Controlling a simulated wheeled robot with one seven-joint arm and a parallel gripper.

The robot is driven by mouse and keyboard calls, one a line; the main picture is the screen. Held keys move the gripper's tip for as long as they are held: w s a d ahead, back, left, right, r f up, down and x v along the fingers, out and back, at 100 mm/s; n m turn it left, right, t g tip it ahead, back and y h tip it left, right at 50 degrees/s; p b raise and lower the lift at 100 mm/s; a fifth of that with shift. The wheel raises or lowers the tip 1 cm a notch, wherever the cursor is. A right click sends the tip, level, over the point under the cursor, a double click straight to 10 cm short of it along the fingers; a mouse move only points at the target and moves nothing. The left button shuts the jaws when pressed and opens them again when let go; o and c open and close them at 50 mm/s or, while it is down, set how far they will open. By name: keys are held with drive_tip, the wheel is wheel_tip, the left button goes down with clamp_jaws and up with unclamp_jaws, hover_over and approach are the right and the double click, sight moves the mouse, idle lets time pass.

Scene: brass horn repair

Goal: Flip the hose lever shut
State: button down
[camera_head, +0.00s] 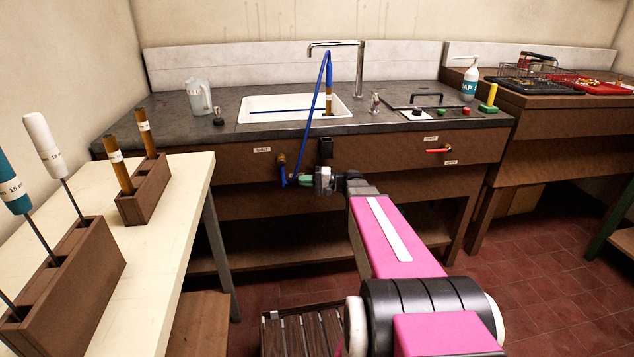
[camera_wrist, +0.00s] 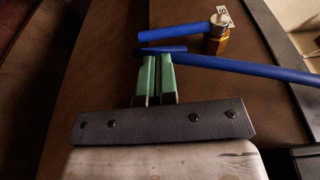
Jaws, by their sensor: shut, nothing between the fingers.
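The hose lever (camera_head: 283,177) has a blue sleeve and hangs down from a brass valve (camera_head: 282,160) on the counter front. A small SHUT label (camera_head: 262,150) is left of the valve. In the wrist view the lever (camera_wrist: 175,33) points left from the brass valve (camera_wrist: 217,42), and the blue hose (camera_wrist: 250,69) runs just below it. My gripper (camera_head: 303,182) is right of the lever. In the wrist view its green fingers (camera_wrist: 157,58) are together and empty, tips close to the hose's end. I cannot tell whether they touch it.
The blue hose (camera_head: 321,84) loops from the white sink (camera_head: 262,105) down over the counter edge. A red lever (camera_head: 438,151) is farther right on the same front. A cream table (camera_head: 170,220) with wooden tool holders stands at left. The floor at right is clear.

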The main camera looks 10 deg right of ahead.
sight(283, 175)
drive_tip(key=shift+x, duration=2.4)
drive_tip(key=shift+a, duration=0.1)
